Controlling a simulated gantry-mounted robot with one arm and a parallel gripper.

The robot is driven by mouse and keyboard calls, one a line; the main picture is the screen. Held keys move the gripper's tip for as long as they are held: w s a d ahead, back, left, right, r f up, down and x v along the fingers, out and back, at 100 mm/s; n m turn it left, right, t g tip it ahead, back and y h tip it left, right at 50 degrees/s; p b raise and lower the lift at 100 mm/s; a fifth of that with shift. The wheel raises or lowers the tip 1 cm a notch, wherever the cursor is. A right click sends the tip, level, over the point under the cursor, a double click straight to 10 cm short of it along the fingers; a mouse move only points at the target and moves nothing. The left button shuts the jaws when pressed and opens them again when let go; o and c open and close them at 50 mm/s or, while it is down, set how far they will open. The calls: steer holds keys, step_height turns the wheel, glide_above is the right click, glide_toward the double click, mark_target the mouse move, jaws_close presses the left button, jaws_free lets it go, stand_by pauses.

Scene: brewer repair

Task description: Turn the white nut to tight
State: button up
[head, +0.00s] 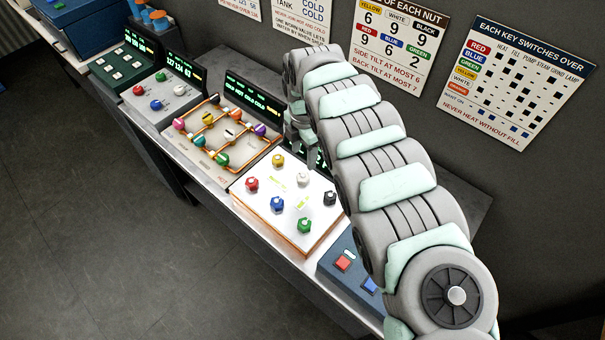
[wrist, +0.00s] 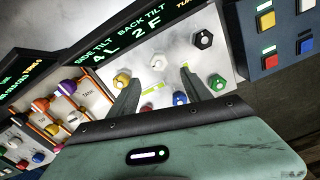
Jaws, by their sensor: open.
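The white nut (head: 303,179) sits in the middle of the back row on the white panel (head: 250,205). It also shows in the wrist view (wrist: 158,62). My gripper (wrist: 156,78) is open and empty, and its two fingers reach toward the panel. In the wrist view the white nut appears between and just beyond the fingertips, touching neither as far as I can see. In the head view my gripper (head: 299,132) is above the back edge of the panel, partly hidden by my arm. The panel's display (wrist: 140,50) reads side tilt 4L, back tilt 2F.
Yellow (head: 278,160), black (head: 330,198), red (head: 252,183), blue (head: 277,204) and green (head: 303,225) nuts surround the white one. A pipe panel (head: 205,150) stands to the left, a blue button box (head: 345,270) to the right. A wall sign (head: 395,45) lists turns per nut.

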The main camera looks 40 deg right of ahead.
mark_target(303, 176)
step_height(303, 176, down, 8)
steer(key=shift+w+a+f, duration=0.1)
steer(key=shift+f, duration=0.8)
steer(key=shift+c, duration=0.3)
jaws_close()
